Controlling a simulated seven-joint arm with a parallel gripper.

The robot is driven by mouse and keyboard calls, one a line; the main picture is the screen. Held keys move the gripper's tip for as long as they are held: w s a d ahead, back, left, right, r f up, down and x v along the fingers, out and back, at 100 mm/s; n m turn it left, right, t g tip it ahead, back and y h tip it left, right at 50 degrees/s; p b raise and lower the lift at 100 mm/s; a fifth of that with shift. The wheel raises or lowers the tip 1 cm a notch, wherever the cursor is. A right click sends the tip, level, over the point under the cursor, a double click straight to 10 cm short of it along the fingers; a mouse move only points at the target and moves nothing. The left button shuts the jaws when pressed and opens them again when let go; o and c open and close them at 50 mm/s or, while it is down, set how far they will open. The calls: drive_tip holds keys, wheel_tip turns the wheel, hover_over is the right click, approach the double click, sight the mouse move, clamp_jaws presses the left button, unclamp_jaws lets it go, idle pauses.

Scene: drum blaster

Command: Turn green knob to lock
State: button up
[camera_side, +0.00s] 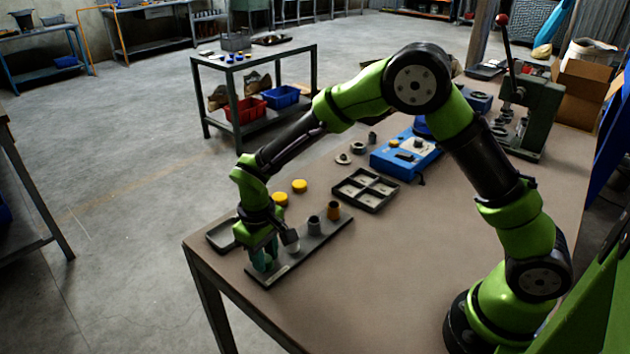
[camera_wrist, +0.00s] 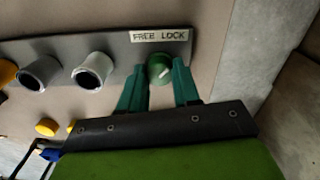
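The green knob (camera_wrist: 159,69) sits at the right end of the grey panel in the wrist view, just below a white label (camera_wrist: 160,35) reading FREE LOCK. My gripper (camera_wrist: 160,73) has its two dark green fingers on either side of the knob, very close to it. I cannot tell whether both fingers touch it. A small pale mark shows on the knob, but its exact pointing is too small to read. In the side view my gripper (camera_side: 264,257) is low over the near left end of the panel (camera_side: 318,247) and hides the knob.
Two grey cylinders (camera_wrist: 92,71) (camera_wrist: 41,73) and an orange one (camera_side: 333,210) stand along the panel. Yellow buttons (camera_side: 299,186), a four-part tray (camera_side: 365,190) and a blue box (camera_side: 405,154) lie behind it. The table front right of the panel is clear.

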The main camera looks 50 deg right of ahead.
sight(270, 271)
drive_tip(key=o, duration=0.4)
drive_tip(key=shift+o, duration=0.2)
wheel_tip(270, 271, up, 17)
drive_tip(key=shift+a, duration=0.3)
drive_tip(key=shift+w, duration=0.1)
drive_tip(key=s+d+r+m+t+y, duration=0.1)
drive_tip(key=s+d+r+m+t, duration=0.1)
drive_tip(key=s+d, duration=0.4)
drive_tip(key=s+d+r+m+t+y, duration=0.1)
drive_tip(key=s+d+r+m+t, duration=0.2)
drive_tip(key=s, duration=1)
drive_tip(key=d+t, duration=0.2)
drive_tip(key=d, duration=0.1)
drive_tip(key=shift+s+d+r+m, duration=0.15)
drive_tip(key=shift+r+m, duration=0.1)
drive_tip(key=shift+m, duration=0.05)
